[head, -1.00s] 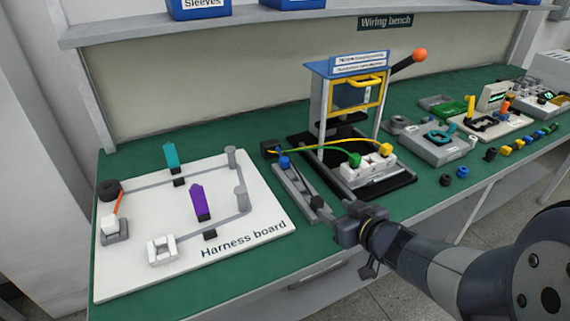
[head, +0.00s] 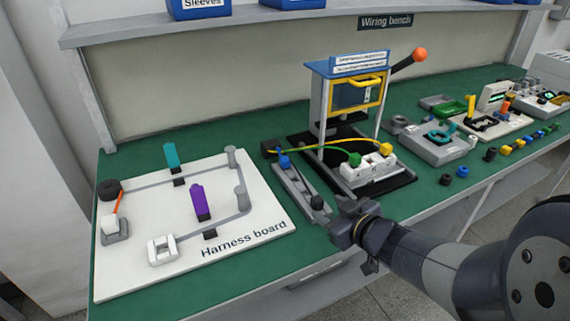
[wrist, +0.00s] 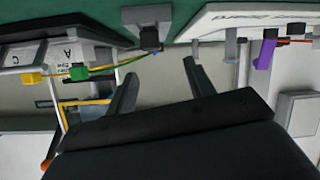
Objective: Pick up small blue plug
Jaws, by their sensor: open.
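A small blue plug (head: 284,162) sits at the far end of a narrow grey holder (head: 296,189), with a black block (head: 270,148) just behind it. In the wrist view a small bluish spot (wrist: 157,49) shows by the dark end of a grey part; I cannot tell for sure that it is the plug. My gripper (head: 331,219) is by the near end of the holder, apart from the plug. In the wrist view my gripper (wrist: 160,75) has its two fingers spread with nothing between them.
The harness board (head: 270,238) lies left of the holder. A press with a blue top (head: 345,66) stands behind, with yellow and green wires and a white block (head: 366,170) at its base. Loose dark and blue round parts (head: 463,171) lie to the right.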

